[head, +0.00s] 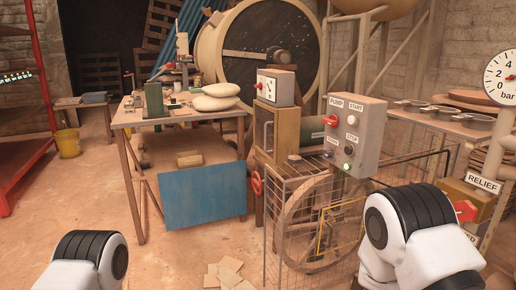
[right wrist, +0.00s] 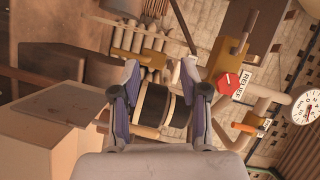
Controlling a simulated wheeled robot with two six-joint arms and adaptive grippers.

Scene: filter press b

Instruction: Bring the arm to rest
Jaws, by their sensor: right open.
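My right gripper (right wrist: 159,70) shows in the right wrist view with its two fingers apart. A dark banded cylinder (right wrist: 153,103) appears between the fingers; nothing shows the fingers pressing on it, and its distance is unclear. In the head view my right arm (head: 415,235) comes in at the lower right, in front of the wire cage, and its gripper cannot be made out there. My left arm (head: 90,262) shows only as a white and black link at the lower left edge; its gripper is out of view.
A pump control box (head: 353,137) with a lit green button stands above a wire cage (head: 290,240) around a wheel. A red relief handle (head: 466,210) and a pressure gauge (head: 503,77) are at right. A cluttered wooden table (head: 135,115) stands left. The floor at front left is mostly clear.

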